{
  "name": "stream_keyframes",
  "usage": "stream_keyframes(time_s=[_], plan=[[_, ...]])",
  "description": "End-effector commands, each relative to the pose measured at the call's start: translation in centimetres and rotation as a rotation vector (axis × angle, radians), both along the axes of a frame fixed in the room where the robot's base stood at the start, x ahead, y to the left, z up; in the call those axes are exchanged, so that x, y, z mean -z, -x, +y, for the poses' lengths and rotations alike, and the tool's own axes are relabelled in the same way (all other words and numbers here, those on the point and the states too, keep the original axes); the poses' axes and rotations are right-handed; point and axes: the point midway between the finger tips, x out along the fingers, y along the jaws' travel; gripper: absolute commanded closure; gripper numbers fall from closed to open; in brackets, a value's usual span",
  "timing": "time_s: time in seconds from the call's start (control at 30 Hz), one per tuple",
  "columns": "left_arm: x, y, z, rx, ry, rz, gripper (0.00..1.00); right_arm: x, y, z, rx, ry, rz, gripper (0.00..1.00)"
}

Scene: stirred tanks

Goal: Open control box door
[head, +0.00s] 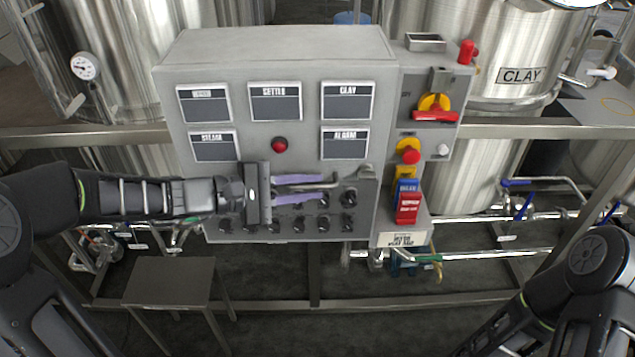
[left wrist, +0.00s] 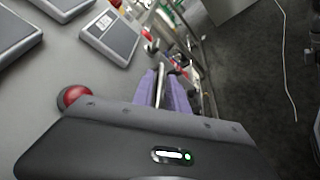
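The grey control box (head: 310,110) stands in front of me in the head view. Its front looks flush with the body. A silver lever handle (head: 328,184) runs sideways across the lower front, towards a mount near the right edge. My left gripper (head: 300,189) reaches in from the left, with one purple finger above the handle and one below. The fingers are close together and look shut on it. In the left wrist view the handle (left wrist: 160,88) also lies between the purple fingers (left wrist: 165,92). Only my right arm shows at the lower right; its gripper is out of view.
Black knobs (head: 322,224) sit below the handle, and a red button (head: 280,144) is above it. A side panel with a yellow-red switch (head: 435,104) adjoins the right. Steel tanks (head: 500,60) and rails stand behind. A small metal table (head: 170,282) is below left.

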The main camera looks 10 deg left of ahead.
Motion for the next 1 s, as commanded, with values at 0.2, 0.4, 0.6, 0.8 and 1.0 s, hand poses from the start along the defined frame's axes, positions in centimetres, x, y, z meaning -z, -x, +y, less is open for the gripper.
stream_keyframes(time_s=[0.2, 0.4, 0.6, 0.8, 1.0], plan=[[0.4, -1.1, -1.6, -0.001, 0.0, 0.001, 0.81, -0.3, 0.0, 0.0, 0.0, 0.0, 0.0, 0.69], [0.5, -1.2, -1.7, -0.001, -0.001, -0.001, 0.81, -0.3, 0.0, 0.0, 0.0, 0.0, 0.0, 0.69], [0.5, -1.2, -1.7, -0.001, -0.001, -0.001, 0.92, -0.3, 0.0, 0.0, 0.0, 0.0, 0.0, 0.69], [0.5, -1.1, -1.7, 0.0, -0.001, 0.001, 1.0, -0.3, 0.0, 0.0, 0.0, 0.0, 0.0, 0.69], [0.5, -1.1, -1.7, 0.0, -0.001, 0.001, 1.0, -0.3, 0.0, 0.0, 0.0, 0.0, 0.0, 0.69]])
